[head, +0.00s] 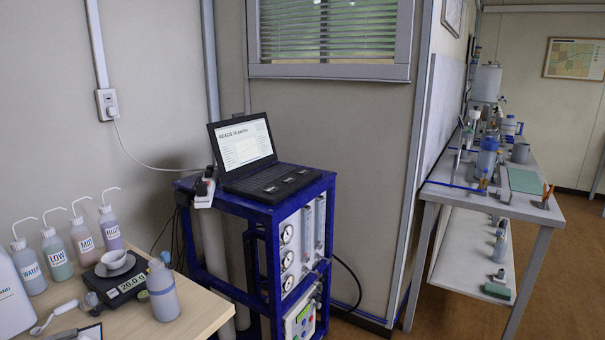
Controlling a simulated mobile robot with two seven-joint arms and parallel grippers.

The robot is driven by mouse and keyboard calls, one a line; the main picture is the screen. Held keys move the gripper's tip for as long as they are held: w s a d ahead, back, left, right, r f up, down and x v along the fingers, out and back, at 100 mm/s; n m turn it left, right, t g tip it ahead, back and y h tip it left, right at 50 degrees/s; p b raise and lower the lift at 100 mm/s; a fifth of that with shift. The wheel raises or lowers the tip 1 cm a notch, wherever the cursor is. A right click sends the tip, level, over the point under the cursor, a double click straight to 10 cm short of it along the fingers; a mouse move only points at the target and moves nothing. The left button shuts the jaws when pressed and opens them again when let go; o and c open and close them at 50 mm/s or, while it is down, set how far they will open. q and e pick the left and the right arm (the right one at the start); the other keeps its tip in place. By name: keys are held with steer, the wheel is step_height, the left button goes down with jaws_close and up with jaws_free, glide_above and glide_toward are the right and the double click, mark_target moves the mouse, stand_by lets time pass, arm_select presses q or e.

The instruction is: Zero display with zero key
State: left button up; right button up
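A black scale (104,283) stands on the wooden table at the lower left, with a pale cup on a dish (115,261) on top. Its lit display (132,283) seems to read 20.0 g. No key labelled zero can be made out on it; a grey-blue bottle stands close at its right and hides part of it. A second unit, the blue-framed analyser (228,215), has a small yellow-green display (304,312) low on its front panel, too small to read. Neither of my grippers is in view.
Wash bottles labelled WATER, LOW, MID (84,242) and HIGH stand behind the scale. A grey-blue bottle (163,293) and a white spoon (55,316) are near it. A laptop (243,150) sits on the analyser. A cluttered bench (540,209) stands at the right; floor shows beyond it.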

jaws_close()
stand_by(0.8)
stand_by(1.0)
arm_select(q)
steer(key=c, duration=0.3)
